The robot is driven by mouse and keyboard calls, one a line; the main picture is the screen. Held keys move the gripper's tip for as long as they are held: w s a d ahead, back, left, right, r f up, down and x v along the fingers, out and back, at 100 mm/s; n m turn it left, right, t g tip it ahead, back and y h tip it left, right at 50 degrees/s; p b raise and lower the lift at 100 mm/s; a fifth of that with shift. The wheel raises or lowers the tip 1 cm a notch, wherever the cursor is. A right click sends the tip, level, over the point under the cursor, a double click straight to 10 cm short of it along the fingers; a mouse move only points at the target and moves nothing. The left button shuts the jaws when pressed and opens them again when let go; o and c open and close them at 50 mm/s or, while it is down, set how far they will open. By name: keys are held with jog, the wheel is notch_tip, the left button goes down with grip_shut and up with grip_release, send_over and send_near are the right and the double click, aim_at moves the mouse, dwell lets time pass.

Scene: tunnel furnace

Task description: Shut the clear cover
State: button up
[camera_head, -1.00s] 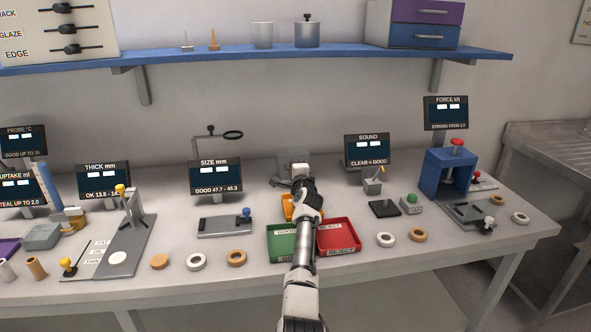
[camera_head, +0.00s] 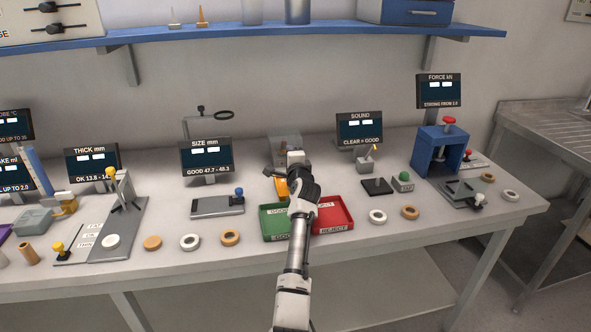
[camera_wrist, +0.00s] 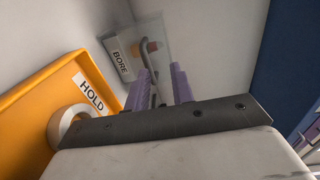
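The clear cover (camera_wrist: 152,42) is a see-through panel beside the BORE label (camera_wrist: 120,60) in the wrist view. Pale and orange shapes show through it. In the head view the cover (camera_head: 284,146) is a faint clear shape behind my gripper, standing up at the back of the table. My gripper (camera_wrist: 162,88) has its two purple fingers apart. A curved grey rod, like a handle, shows between and beyond the fingertips. I cannot tell whether they touch it. In the head view my gripper (camera_head: 283,172) hides the lower part of the BORE station.
An orange HOLD tray (camera_wrist: 35,105) with a pale ring (camera_wrist: 66,122) lies left of my gripper in the wrist view. The green tray (camera_head: 274,224) and red REJECT tray (camera_head: 334,212) flank my arm. The SIZE screen (camera_head: 206,155) and SOUND screen (camera_head: 360,128) stand either side.

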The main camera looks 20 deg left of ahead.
jog(key=b+v, duration=0.1)
jog(key=v, duration=0.7)
jog(key=shift+s+d, duration=0.1)
